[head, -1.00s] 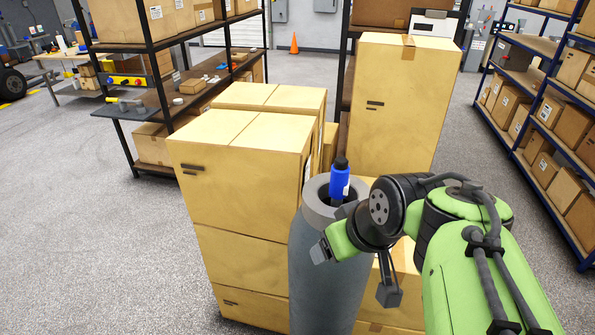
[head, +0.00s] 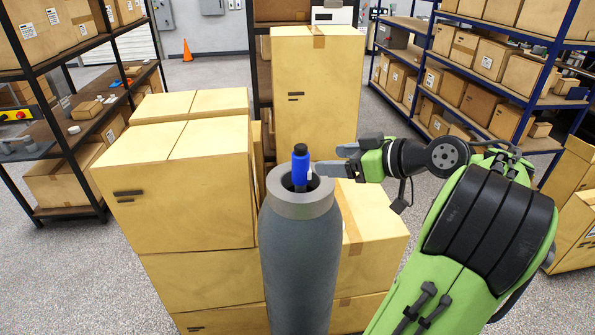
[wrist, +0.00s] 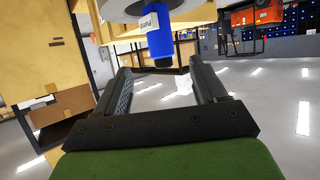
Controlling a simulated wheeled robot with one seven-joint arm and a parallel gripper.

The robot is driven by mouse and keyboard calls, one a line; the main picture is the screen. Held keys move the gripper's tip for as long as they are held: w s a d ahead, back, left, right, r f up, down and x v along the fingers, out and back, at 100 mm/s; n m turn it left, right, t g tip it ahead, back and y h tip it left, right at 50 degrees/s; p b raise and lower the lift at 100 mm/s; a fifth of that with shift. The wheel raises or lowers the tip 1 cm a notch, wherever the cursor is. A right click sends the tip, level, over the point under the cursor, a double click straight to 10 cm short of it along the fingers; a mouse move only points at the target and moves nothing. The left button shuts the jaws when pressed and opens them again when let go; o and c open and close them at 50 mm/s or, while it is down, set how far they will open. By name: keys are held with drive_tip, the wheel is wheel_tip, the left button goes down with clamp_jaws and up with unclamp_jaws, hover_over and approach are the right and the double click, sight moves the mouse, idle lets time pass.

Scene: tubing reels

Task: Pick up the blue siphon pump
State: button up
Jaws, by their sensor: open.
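The blue siphon pump (head: 301,170) has a black cap and stands upright in the opening of a tall grey cylinder (head: 300,240) with a light grey rim. Its lower end is hidden inside the opening. My gripper (head: 322,170) is level with the pump, just to its right, with its fingers pointing left at it. In the wrist view the picture looks upside down. The pump (wrist: 158,38), with a white label, shows there ahead of the open fingers (wrist: 158,68), roughly centred between them. The gripper is empty, and I cannot tell whether a finger touches the pump.
Stacked cardboard boxes (head: 180,190) stand close on the left of the cylinder, and a taller box (head: 318,90) stands behind it. Lower boxes (head: 370,225) are on the right under my arm. Shelving with boxes (head: 470,75) stands at the back right.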

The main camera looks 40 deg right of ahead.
sight(308, 160)
drive_tip(key=x, duration=1)
drive_tip(key=shift+w+f, duration=0.1)
drive_tip(key=shift+f, duration=0.1)
drive_tip(key=c, duration=1.2)
drive_tip(key=shift+r+p, duration=5.05)
drive_tip(key=shift+r, duration=9)
